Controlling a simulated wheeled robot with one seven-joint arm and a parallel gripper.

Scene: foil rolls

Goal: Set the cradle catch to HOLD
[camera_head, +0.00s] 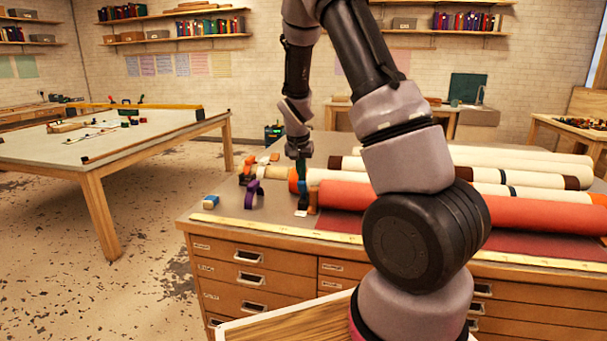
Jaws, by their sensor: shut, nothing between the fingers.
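My arm reaches from the foreground over a wooden drawer cabinet. My gripper (301,173) points down at the left end of the rolls and is shut and empty. Just below it is a small dark upright part (303,196) with a white tag at its foot; this may be the cradle catch, but its setting is too small to read. I cannot tell whether the gripper touches it. An orange piece (293,182) stands close on its left. A large red roll (340,195) lies to its right, its middle hidden behind my arm.
Cream rolls (515,158) lie behind the red one. A purple clamp-like piece (254,195) and a blue block (211,201) stand left of the gripper. A yellow ruler strip (270,228) runs along the cabinet's front edge. Another table (125,150) stands at left across open floor.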

